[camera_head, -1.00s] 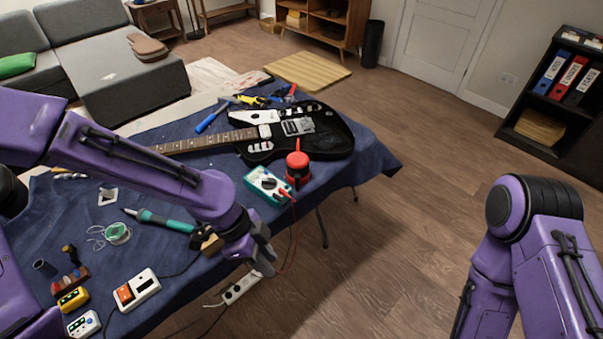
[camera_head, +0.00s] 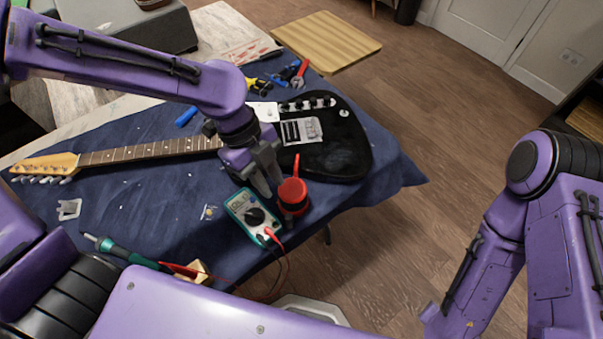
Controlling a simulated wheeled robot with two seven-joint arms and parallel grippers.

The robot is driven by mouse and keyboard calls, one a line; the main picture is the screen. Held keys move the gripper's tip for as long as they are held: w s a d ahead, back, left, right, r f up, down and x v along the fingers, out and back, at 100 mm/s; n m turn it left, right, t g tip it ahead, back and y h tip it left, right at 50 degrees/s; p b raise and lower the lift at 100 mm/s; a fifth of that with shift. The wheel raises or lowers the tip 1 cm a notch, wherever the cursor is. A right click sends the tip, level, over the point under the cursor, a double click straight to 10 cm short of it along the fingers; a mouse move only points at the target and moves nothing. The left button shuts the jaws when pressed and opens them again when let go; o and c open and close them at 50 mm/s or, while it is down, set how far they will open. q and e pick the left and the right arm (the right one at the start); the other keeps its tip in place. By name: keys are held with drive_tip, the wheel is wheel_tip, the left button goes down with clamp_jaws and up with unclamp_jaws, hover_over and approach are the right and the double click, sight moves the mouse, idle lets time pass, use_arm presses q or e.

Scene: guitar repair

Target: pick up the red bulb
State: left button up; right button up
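The red bulb (camera_head: 293,196) is round with a thin red spout pointing up. It stands on the blue cloth near the right front edge of the table, beside the teal multimeter (camera_head: 252,215). My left gripper (camera_head: 271,186) points down just left of the bulb, above the multimeter's far end. Its fingers look apart with nothing between them. Whether a finger touches the bulb I cannot tell. My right arm is at the right, off the table, and its gripper is out of view.
A black electric guitar (camera_head: 335,145) lies right behind the bulb. Red and black leads run from the multimeter over the front edge. A teal soldering iron (camera_head: 122,250) lies at the left front. Several hand tools lie behind the guitar. The floor on the right is clear.

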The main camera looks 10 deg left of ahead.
sight(287, 214)
use_arm(q)
drive_tip(key=f, duration=0.1)
drive_tip(key=s+d+f, duration=0.1)
drive_tip(key=f, duration=0.1)
drive_tip(key=s+d+f, duration=0.1)
drive_tip(key=f, duration=0.1)
drive_tip(key=shift+s+d+b, duration=0.15)
drive_tip(key=shift+s+b, duration=0.05)
drive_tip(key=shift+b, duration=0.2)
drive_tip(key=f, duration=0.1)
drive_tip(key=d+f, duration=0.1)
drive_tip(key=f, duration=0.2)
drive_tip(key=shift+w+d+f, duration=0.15)
drive_tip(key=shift+w+f, duration=0.05)
drive_tip(key=shift+w, duration=0.1)
drive_tip(key=shift+s+d, duration=0.1)
drive_tip(key=shift+s, duration=0.2)
drive_tip(key=shift+w, duration=0.1)
clamp_jaws()
